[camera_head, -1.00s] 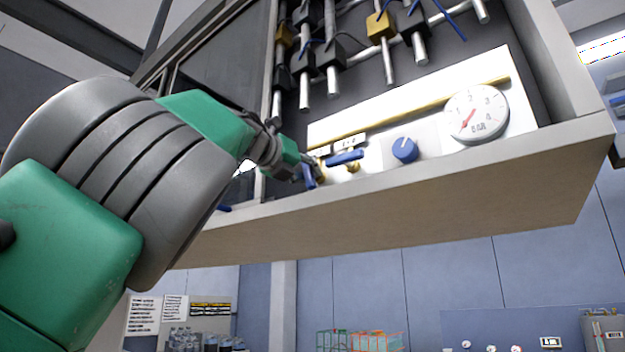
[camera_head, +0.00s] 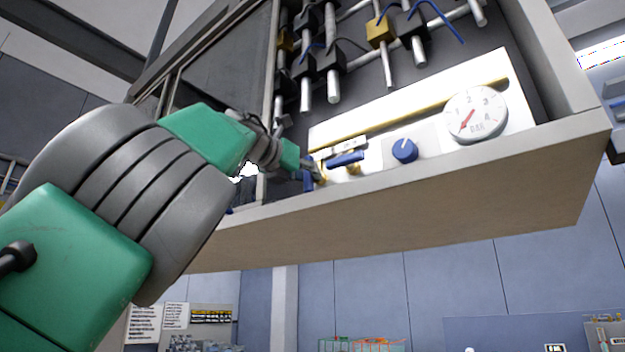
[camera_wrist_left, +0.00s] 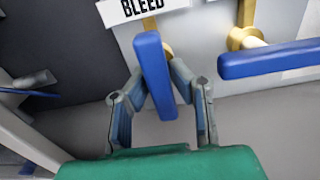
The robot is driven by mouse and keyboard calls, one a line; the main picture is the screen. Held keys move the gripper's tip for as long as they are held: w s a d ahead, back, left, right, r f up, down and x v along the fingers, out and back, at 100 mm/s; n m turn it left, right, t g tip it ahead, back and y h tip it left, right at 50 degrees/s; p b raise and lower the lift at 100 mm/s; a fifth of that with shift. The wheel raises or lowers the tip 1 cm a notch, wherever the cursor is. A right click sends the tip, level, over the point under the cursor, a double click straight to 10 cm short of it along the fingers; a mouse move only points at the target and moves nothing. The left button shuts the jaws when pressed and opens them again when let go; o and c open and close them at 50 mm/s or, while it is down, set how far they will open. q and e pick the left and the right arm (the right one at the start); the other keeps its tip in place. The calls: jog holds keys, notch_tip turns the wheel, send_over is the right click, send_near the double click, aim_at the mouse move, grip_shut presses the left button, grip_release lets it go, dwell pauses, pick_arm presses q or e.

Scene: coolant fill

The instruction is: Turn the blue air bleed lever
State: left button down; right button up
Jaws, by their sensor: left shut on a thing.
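The blue air bleed lever (camera_wrist_left: 154,72) hangs down, slightly tilted, below a label reading "BLEED" in the left wrist view. In the head view it shows as a small blue piece (camera_head: 308,181) at the panel's left end. My left gripper (camera_wrist_left: 158,92) is shut on the lever, with a finger on each side of it. In the head view the left gripper (camera_head: 310,172) reaches the panel and partly hides the lever. My right gripper is not in view.
A second blue lever (camera_head: 345,159) lies nearly level just right of the bleed lever. A blue knob (camera_head: 404,150) and a round gauge (camera_head: 475,114) sit farther right. The cabinet's bottom ledge (camera_head: 420,205) runs below; pipes with valves (camera_head: 331,60) are above.

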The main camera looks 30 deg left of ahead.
pick_arm(q)
jog(key=shift+s+r, duration=0.1)
jog(key=shift+r, duration=0.05)
jog(key=c, duration=1.4)
grip_release()
jog(key=shift+c, duration=0.2)
jog(key=shift+s, duration=0.25)
jog(key=shift+a, duration=0.1)
jog(key=s, duration=1.1)
jog(key=shift+s+a, duration=0.35)
jog(key=shift+s, duration=0.05)
jog(key=shift+a, duration=0.1)
